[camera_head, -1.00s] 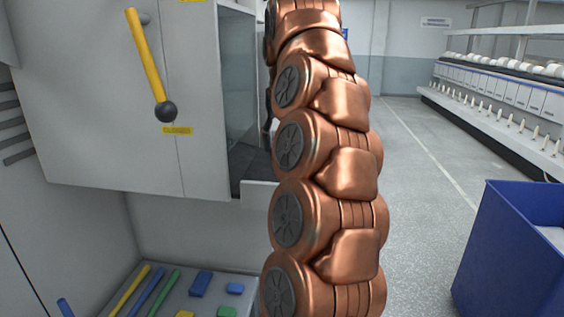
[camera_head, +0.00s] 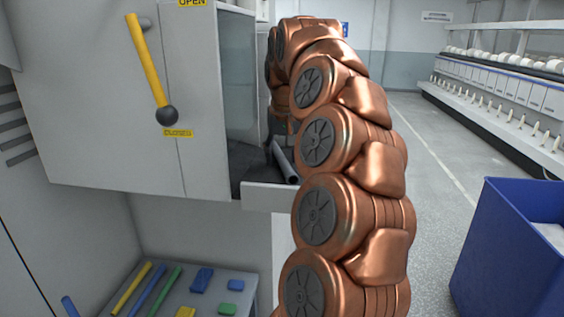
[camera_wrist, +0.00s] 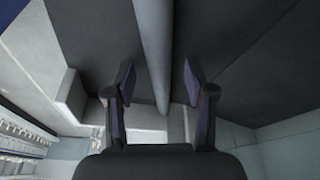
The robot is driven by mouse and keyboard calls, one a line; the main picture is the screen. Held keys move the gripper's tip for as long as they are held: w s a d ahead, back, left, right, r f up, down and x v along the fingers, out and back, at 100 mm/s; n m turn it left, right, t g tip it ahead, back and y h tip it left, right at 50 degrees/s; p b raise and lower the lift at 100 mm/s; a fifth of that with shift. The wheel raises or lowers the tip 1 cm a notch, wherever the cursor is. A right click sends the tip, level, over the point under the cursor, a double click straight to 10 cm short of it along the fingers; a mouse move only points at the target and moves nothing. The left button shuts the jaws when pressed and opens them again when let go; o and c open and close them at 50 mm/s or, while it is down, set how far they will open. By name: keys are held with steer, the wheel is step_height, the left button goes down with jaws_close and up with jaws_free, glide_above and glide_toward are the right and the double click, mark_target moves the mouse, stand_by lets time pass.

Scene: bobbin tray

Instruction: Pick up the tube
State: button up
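The tube (camera_wrist: 156,50) is a smooth grey rod in the wrist view. It runs down from the top edge and its near end lies between my fingers in the picture. My gripper (camera_wrist: 160,82) is open, with one dark finger on each side of the tube and a visible gap on both sides. I cannot tell how far the tube lies beyond the fingertips. In the head view the tube (camera_head: 284,161) lies on the dark floor of the open cabinet bay, its near end towards the front edge. My arm hides most of my gripper there.
The white cabinet (camera_head: 90,90) has a yellow lever (camera_head: 150,70) with a dark knob. A tray of coloured pieces (camera_head: 215,308) sits below at the left. A blue bin (camera_head: 505,250) stands at the right. The floor between bin and machine row is clear.

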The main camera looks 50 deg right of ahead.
mark_target(284, 156)
jaws_close()
steer(key=shift+r, duration=0.1)
stand_by(0.4)
steer(key=shift+s+d+r+b, duration=0.2)
steer(key=shift+r+b, duration=0.25)
steer(key=shift+b, duration=0.2)
steer(key=shift+r+b, duration=0.3)
steer(key=shift+r, duration=1.75)
step_height(284, 156, up, 2)
steer(key=shift+p, duration=1.25)
steer(key=s+d, duration=1.1)
steer(key=s, duration=0.5)
